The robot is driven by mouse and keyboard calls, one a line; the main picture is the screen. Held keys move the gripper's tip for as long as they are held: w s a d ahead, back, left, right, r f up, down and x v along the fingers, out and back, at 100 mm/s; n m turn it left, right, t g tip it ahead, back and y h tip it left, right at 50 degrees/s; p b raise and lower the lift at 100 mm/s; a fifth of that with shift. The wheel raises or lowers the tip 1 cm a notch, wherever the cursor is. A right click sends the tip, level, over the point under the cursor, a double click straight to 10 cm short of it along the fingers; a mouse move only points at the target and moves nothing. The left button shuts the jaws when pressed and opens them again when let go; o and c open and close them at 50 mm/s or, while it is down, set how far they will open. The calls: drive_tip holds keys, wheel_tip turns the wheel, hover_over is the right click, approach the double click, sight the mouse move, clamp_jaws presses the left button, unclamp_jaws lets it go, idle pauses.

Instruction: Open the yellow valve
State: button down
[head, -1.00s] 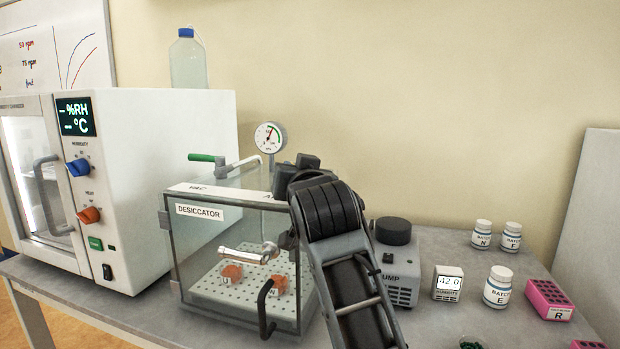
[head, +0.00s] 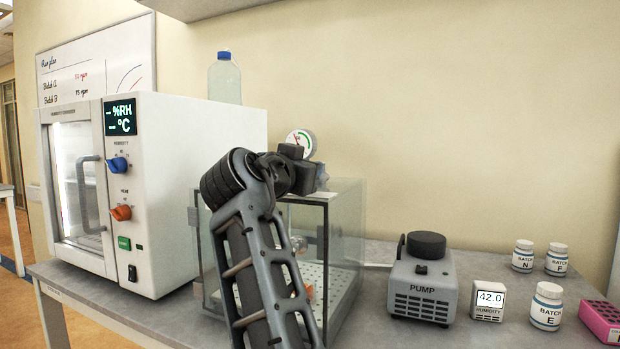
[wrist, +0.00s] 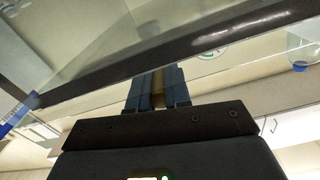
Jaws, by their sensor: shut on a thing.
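The glass desiccator (head: 347,225) stands on the bench in the head view, its left and front partly hidden behind my arm. A round pressure gauge (head: 303,137) shows above its top. In the wrist view, the blue-grey fingers of my gripper (wrist: 158,90) are closed on a narrow, dull yellow-brown piece, which looks like the handle of the yellow valve (wrist: 158,88). The rest of the valve is hidden. The dark edge of the desiccator crosses just beyond the fingers. In the head view my arm hides the fingertips and the valve handles.
The white humidity chamber (head: 190,190) stands left of the desiccator, with a blue-capped bottle (head: 224,82) on top. Right are the pump (head: 424,285), a humidity display (head: 488,301), several batch bottles (head: 546,307) and a pink rack (head: 604,320).

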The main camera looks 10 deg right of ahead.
drive_tip(key=shift+f, duration=0.1)
idle(0.3)
drive_tip(key=c, duration=1.1)
unclamp_jaws()
drive_tip(key=shift+b+v, duration=0.55)
drive_tip(key=shift+v, duration=3.35)
drive_tip(key=shift+a, duration=0.1)
